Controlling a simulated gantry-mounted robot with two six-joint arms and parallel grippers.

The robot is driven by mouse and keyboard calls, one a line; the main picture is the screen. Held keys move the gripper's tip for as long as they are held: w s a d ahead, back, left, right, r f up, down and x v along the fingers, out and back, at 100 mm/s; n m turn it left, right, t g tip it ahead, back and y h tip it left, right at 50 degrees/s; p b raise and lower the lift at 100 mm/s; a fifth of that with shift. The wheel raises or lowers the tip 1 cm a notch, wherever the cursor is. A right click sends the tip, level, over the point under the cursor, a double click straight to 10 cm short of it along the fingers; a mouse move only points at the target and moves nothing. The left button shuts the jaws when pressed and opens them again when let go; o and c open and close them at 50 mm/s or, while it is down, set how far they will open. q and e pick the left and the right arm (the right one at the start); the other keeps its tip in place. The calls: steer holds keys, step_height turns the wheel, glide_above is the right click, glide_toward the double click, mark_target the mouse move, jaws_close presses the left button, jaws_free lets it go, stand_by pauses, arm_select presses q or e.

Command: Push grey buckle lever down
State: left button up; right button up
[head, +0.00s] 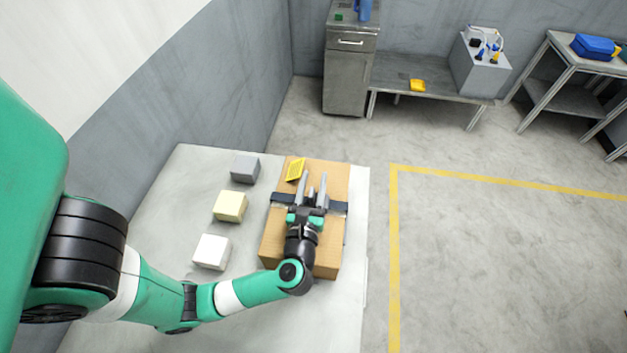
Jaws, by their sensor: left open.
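A brown cardboard box (333,259) lies on the pale table, with a black strap (338,207) across it. My left gripper (312,176) is over the box at the strap, its two fingers apart and pointing toward the far end of the box. A small grey piece (311,192) shows between the fingers; it may be the buckle lever, but it is too small to tell its position or whether a finger touches it. The gripper body hides the middle of the strap. My right gripper is not in view.
A yellow slatted piece (296,169) lies at the box's far left corner. Grey (245,168), cream (230,206) and white (211,251) blocks stand in a row left of the box. The pale table (180,190) ends just right of the box.

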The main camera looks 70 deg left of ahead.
arm_select(q)
jaws_close()
stand_by(0.5)
steer(key=n+b, duration=0.2)
steer(key=s+n+b, duration=0.1)
steer(key=b, duration=0.1)
steer(key=shift+a+f+n, duration=0.25)
steer(key=shift+f+n, duration=0.1)
steer(key=shift+n, duration=0.05)
steer(key=shift+s+a+n+b, duration=0.1)
steer(key=shift+s+n+b, duration=0.15)
steer(key=shift+n+b, duration=0.5)
steer(key=shift+s+a+n+b, duration=0.1)
steer(key=shift+s+n+b, duration=0.1)
steer(key=shift+n+b, duration=0.55)
